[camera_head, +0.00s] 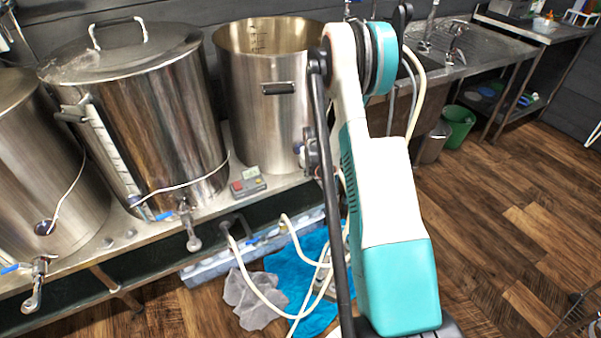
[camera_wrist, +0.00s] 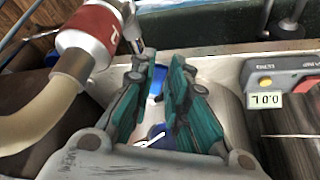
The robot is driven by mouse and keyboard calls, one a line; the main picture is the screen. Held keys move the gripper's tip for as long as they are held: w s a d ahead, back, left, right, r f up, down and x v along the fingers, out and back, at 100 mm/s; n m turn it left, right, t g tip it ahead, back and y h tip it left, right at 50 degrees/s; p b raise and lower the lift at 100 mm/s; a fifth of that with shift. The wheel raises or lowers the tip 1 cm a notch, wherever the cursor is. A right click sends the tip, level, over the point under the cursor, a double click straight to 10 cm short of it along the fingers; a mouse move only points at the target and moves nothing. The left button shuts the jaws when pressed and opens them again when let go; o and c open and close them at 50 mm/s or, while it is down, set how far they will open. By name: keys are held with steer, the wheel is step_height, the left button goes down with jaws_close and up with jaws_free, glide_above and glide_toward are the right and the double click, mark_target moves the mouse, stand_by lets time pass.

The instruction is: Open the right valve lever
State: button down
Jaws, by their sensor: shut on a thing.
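The right steel pot (camera_head: 262,125) stands open-topped on the bench in the head view. My arm covers its lower right side, so its valve and most of my gripper are hidden there. In the wrist view, my gripper (camera_wrist: 162,78) has its two teal fingers on either side of a blue valve lever (camera_wrist: 156,84). The fingers are closed on this lever, with a narrow gap where the blue shows. More blue shows lower between the finger bases. The lever's exact angle is hard to tell because the fingers cover much of it.
A small control box (camera_head: 247,182) sits on the bench; its display also shows in the wrist view (camera_wrist: 268,100). A red-banded hose fitting (camera_wrist: 92,35) is close left of the fingers. A lidded pot (camera_head: 150,110) stands left. Pale hoses (camera_head: 250,275) hang below the bench. Floor at right is open.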

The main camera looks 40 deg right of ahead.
steer(key=shift+s+d+n, duration=0.15)
steer(key=shift+d+n, duration=0.1)
steer(key=shift+n, duration=0.05)
steer(key=c, duration=1.6)
jaws_free()
steer(key=shift+o, duration=0.2)
steer(key=shift+r, duration=0.1)
steer(key=v, duration=1.1)
steer(key=shift+s+r, duration=0.15)
steer(key=shift+r, duration=0.25)
steer(key=shift+c, duration=0.2)
